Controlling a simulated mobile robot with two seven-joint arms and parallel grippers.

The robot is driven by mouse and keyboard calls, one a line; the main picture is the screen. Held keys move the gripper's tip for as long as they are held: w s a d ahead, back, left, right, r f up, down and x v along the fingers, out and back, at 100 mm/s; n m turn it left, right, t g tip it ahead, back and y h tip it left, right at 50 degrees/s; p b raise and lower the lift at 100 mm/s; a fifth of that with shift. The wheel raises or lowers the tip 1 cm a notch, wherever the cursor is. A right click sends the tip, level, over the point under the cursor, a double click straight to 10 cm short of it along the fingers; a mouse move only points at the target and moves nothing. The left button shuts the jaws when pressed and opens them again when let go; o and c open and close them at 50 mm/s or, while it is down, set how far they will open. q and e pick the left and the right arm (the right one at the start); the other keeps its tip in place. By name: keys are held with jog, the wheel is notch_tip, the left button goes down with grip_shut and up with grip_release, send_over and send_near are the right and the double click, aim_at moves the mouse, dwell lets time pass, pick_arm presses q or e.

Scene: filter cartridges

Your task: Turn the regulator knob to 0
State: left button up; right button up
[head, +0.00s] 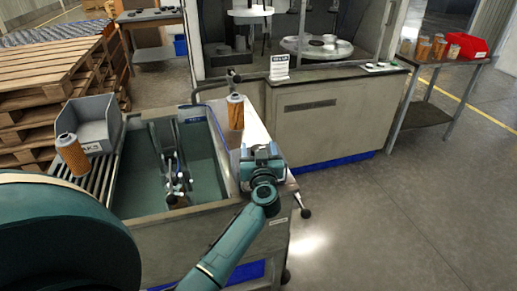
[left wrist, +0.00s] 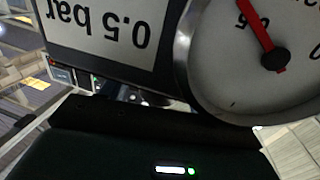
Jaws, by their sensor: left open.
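My left gripper (head: 262,152) is at the right end of the wash basin, at the end of my teal arm; its fingers are hard to make out but it is open. In the left wrist view a round white gauge (left wrist: 220,60) fills the upper right. Its red needle (left wrist: 260,33) points up and left, near an upside-down 0.5 mark. A sign (left wrist: 105,25) reading "0.5 bar" upside down is beside it. The regulator knob cannot be made out in either view. My right gripper is not in view.
The basin (head: 207,207) holds a metal fixture. An orange cartridge (head: 235,112) stands at its far right edge. Another cartridge (head: 72,155) is on the left rollers by a grey bin (head: 98,132). A machine cabinet (head: 320,120) stands behind. The floor to the right is clear.

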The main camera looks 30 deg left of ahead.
pick_arm(q)
jog(key=shift+c, duration=0.7)
jog(key=c, duration=0.8)
jog(key=shift+c, duration=0.2)
